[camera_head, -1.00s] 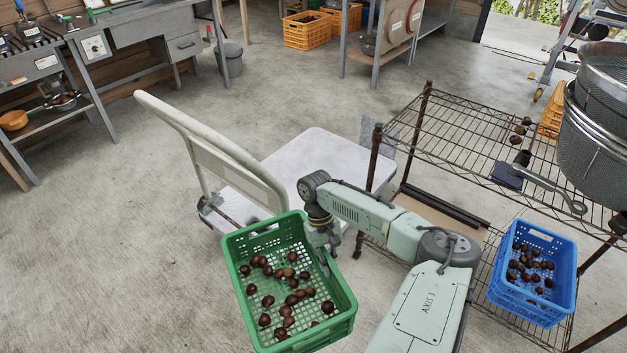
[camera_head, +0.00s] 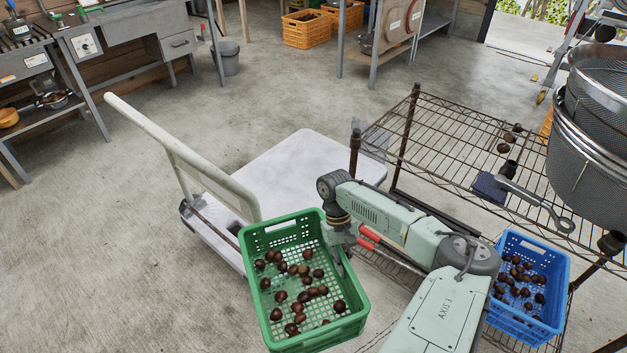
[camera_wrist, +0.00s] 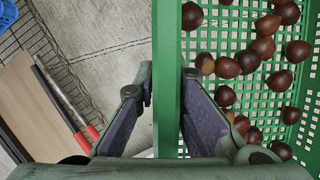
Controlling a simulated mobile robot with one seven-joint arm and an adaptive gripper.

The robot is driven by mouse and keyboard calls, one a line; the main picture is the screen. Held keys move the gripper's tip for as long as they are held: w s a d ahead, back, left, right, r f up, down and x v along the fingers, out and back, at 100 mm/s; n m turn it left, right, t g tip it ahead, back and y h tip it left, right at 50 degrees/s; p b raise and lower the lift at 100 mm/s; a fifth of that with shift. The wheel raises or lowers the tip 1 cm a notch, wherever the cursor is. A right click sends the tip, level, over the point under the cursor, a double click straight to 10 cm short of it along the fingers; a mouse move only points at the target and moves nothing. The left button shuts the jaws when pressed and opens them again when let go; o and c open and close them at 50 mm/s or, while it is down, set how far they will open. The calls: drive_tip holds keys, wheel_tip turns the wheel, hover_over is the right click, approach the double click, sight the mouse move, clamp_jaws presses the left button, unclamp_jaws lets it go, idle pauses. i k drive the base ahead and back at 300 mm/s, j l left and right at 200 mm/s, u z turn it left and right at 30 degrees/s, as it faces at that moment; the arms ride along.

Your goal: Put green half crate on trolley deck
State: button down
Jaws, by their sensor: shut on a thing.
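The green half crate (camera_head: 352,325) holds several brown chestnuts. It is held up in the air in front of the trolley. My gripper (camera_wrist: 166,95) is shut on the crate's wall, with one finger outside and one inside, as the wrist view shows; the crate's rim (camera_wrist: 167,40) runs between the fingers. In the head view the fingers are partly hidden behind the crate's right wall. The trolley deck (camera_head: 310,165) is pale, flat and bare where it shows. It lies beyond the crate, and the crate hides its near part.
The trolley's pale handle (camera_head: 165,145) rises on the deck's left. A blue crate (camera_head: 520,325) of chestnuts sits low on the rack. The floor at left is clear.

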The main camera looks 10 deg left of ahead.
sight(300, 182)
drive_tip(key=i+l, duration=0.25)
drive_tip(key=i, duration=0.15)
drive_tip(key=i+u, duration=0.2)
drive_tip(key=i, duration=0.35)
drive_tip(key=i+l+u, duration=0.4)
drive_tip(key=i+j+z, duration=0.15)
drive_tip(key=i, duration=0.35)
drive_tip(key=k+j+u, duration=0.25)
drive_tip(key=j, duration=0.15)
drive_tip(key=i+l+z, duration=0.25)
